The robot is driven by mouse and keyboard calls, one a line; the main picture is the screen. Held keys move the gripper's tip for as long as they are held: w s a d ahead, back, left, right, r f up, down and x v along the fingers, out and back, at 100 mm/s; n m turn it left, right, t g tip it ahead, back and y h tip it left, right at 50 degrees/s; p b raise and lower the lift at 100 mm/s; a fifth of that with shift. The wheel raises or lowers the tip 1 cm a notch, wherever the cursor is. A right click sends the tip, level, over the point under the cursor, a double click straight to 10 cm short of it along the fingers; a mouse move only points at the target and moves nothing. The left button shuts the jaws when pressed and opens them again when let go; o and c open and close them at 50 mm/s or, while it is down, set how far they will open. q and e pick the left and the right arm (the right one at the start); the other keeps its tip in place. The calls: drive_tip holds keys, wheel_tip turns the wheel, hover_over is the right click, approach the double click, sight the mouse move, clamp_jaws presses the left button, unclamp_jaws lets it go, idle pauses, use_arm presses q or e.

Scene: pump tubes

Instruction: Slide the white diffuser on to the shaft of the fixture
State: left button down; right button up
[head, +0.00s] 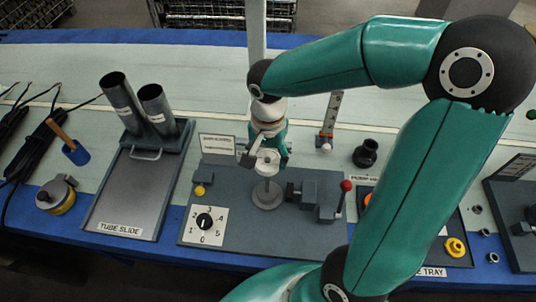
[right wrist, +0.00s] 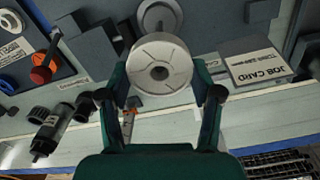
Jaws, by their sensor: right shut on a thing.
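The white diffuser (head: 267,167) is a round block with a central hole, held level above the fixture. My right gripper (head: 266,155) is shut on it, one finger on each side. In the right wrist view the diffuser (right wrist: 158,52) sits between the fingertips of the gripper (right wrist: 160,80), its hole facing the camera. Below it in the head view is the fixture's round grey base (head: 267,199) on a dark plate. A short upright shaft seems to stand between them, mostly hidden. I cannot tell whether the shaft enters the hole. My left gripper is not in view.
A clamp with a red-knobbed lever (head: 346,186) stands right of the fixture base. A numbered dial (head: 205,221) is at the front left. A tube slide with two dark tubes (head: 120,100) stands further left. A black cup-shaped part (head: 366,153) is at the right.

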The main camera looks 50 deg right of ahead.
sight(268, 160)
drive_tip(key=shift+f, duration=0.2)
drive_tip(key=o, duration=1.2)
drive_tip(key=shift+r, duration=0.1)
drive_tip(key=shift+c, duration=0.2)
drive_tip(key=shift+r, duration=0.15)
wheel_tip(268, 160, up, 12)
drive_tip(key=shift+f, duration=0.2)
